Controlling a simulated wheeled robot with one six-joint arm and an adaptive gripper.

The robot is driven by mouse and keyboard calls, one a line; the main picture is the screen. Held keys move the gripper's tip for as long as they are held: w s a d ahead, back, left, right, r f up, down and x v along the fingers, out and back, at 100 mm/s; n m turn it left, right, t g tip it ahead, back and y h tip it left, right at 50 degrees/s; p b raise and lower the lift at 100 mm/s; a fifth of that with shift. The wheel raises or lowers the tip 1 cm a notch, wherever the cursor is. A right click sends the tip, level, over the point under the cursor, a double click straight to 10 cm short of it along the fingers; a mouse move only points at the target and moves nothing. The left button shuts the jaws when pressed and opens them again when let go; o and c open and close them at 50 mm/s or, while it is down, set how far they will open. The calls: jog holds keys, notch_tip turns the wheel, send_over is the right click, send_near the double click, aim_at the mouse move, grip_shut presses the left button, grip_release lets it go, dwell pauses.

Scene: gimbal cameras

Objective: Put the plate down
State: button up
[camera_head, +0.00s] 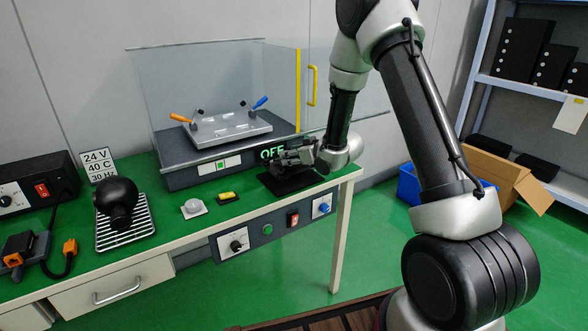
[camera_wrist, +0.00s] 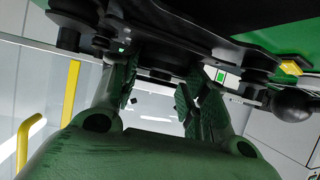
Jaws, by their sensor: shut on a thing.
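A flat black plate (camera_head: 290,184) is at the right end of the green bench, below my gripper (camera_head: 296,157). My gripper is low over the bench, shut on the plate. The head view does not settle whether the plate touches the bench top. In the wrist view, the two fingers of my gripper (camera_wrist: 165,95) show with dark parts around them. A dark flat surface along the top there looks like the plate, and the exact grip is hard to make out.
Behind is a glass-shielded unit with a silver platform (camera_head: 228,130); its yellow-handled door (camera_head: 311,86) stands to the right. A yellow switch (camera_head: 227,197) and white dome (camera_head: 193,208) lie left of the plate. A black round device (camera_head: 117,198) stands on a wire rack.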

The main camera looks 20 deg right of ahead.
aim_at(295, 166)
jog(key=shift+f, duration=2.05)
jog(key=shift+a+f, duration=0.1)
jog(key=shift+f, duration=0.05)
jog(key=o, duration=1.2)
